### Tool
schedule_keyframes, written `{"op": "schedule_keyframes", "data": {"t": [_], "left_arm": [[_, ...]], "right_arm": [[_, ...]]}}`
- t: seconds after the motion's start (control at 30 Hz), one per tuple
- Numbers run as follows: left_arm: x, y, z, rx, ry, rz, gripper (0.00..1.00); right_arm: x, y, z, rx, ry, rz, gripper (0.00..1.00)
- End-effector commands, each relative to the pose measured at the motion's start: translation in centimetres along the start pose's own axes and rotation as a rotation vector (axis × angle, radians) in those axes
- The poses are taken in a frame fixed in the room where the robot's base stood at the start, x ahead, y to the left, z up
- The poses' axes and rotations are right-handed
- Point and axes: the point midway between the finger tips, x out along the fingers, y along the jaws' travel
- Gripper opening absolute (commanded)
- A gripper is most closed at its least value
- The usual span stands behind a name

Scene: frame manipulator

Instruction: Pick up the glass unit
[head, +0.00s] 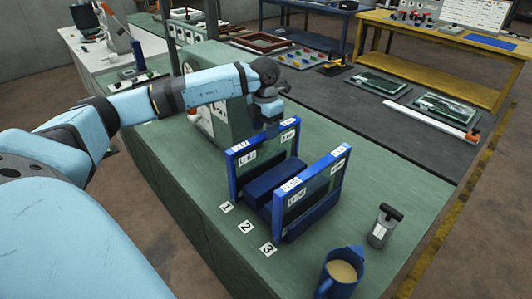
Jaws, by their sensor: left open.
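Two glass units with blue edges and white labels stand upright in a dark blue rack (258,194) on the green bench. One glass unit (262,158) is by the number 1 tag. The other glass unit (312,190) is by the number 3 tag. The middle place by tag 2 shows no unit. My left gripper (271,126) points down at the top edge of the unit by tag 1, near its far end. Its fingertips are small and partly hidden, and I cannot tell whether they touch the unit. My right gripper is out of view.
A blue mug (340,272) and a grey weight-like block with a black handle (384,226) stand near the bench's right edge. A grey-green machine (215,105) stands behind my left forearm. A dark table (400,125) holding flat panes lies beyond.

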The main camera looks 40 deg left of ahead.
Motion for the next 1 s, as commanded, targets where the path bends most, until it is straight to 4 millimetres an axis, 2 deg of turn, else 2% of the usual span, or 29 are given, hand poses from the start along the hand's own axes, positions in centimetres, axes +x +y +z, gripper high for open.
{"op": "schedule_keyframes", "data": {"t": [0.2, 0.43, 0.67, 1.0], "left_arm": [[3.1, -0.3, 0.1, 0.0, 0.002, -0.001, 0.53], [3.3, -0.3, 0.1, 0.0, 0.0, 0.0, 0.53], [3.3, -0.3, 0.1, 0.0, 0.0, 0.0, 0.0], [3.3, -0.3, 0.1, 0.0, 0.0, 0.0, 0.0]], "right_arm": [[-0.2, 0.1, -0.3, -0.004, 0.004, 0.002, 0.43], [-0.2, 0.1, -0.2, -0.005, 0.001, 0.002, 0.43], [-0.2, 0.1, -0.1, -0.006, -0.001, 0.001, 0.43], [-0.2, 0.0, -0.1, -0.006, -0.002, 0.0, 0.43]]}}
